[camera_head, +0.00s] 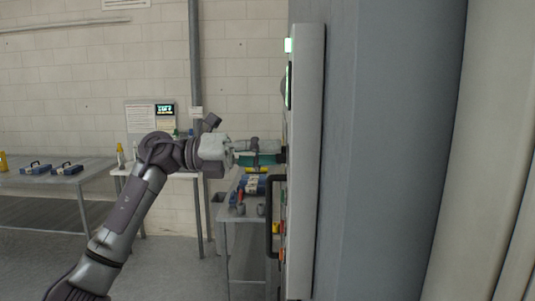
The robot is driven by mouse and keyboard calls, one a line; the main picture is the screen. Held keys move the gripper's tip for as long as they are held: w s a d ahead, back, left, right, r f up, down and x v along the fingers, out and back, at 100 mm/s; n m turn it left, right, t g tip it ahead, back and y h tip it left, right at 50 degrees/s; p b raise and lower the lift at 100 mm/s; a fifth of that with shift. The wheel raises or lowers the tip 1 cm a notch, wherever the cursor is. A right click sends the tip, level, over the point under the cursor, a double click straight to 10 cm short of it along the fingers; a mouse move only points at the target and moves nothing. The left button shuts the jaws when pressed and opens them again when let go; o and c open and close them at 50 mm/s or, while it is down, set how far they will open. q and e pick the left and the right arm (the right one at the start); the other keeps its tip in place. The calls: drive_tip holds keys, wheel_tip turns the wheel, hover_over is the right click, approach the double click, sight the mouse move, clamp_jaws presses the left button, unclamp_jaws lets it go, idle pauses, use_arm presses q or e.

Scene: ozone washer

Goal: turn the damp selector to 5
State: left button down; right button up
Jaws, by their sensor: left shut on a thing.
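The washer's control panel (307,160) is seen almost edge-on, right of the picture's middle, so the dial markings on its face are hidden. My left arm comes in from the lower left. My left gripper (277,154) points right, with its fingertips right at the panel's face. It is shut on a small dark knob there, most likely the damp selector, which the fingers mostly cover. I cannot read which number the selector points to. My right gripper is not in view.
A dark vertical handle (270,218) sticks out from the panel below my gripper. Coloured buttons (282,228) and a lit display (289,85) show edge-on. A table (80,178) with blue cases stands at the left. Another bench (243,215) with tools is behind the gripper.

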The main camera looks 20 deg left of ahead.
use_arm(q)
drive_tip(key=c, duration=0.8)
unclamp_jaws()
drive_tip(key=shift+o, duration=0.2)
drive_tip(key=v, duration=1.2)
